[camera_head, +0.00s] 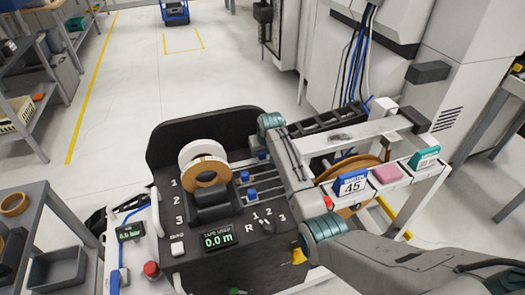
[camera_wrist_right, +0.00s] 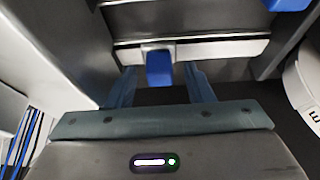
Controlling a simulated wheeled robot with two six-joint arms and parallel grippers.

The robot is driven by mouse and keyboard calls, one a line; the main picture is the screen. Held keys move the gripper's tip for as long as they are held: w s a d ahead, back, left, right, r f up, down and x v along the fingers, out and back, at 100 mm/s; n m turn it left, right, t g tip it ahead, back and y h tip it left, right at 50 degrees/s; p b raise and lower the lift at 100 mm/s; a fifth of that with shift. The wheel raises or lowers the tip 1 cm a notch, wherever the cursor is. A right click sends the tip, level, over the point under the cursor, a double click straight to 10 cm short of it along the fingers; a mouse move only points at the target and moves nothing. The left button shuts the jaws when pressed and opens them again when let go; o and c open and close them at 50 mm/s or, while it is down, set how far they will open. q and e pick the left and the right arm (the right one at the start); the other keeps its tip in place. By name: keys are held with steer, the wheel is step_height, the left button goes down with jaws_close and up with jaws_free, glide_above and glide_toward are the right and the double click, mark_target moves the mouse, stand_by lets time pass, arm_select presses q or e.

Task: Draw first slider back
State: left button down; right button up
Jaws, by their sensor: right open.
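In the head view, the control panel (camera_head: 205,243) carries rows marked 1, 2 and 3, with blue sliders (camera_head: 243,176) and (camera_head: 252,194) on short rails right of the spool. The end of my right arm (camera_head: 271,123) is at the far right of the rails; its link hides part of that area. In the right wrist view, a blue slider knob (camera_wrist_right: 159,68) on a pale rail (camera_wrist_right: 215,50) lies between and just beyond the fingers of my right gripper (camera_wrist_right: 161,86), which is open and empty. Whether a finger touches the knob I cannot tell. My left gripper is not in view.
A tape spool (camera_head: 207,171) stands left of the rails. A display reading 0.0 m (camera_head: 218,240) and a red button (camera_head: 151,269) sit at the panel's front. On the right, a frame (camera_head: 425,176) holds a calendar-like 45 card (camera_head: 352,185) and pink and teal blocks.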

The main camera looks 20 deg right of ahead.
steer(key=shift+w+f, duration=0.1)
steer(key=shift+c, duration=0.2)
jaws_close()
steer(key=a+p, duration=0.1)
steer(key=a, duration=0.3)
steer(key=shift+a, duration=0.45)
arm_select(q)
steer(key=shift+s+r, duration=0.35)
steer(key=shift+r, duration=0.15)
arm_select(e)
steer(key=shift+d, duration=0.1)
steer(key=shift+o, duration=0.2)
jaws_free()
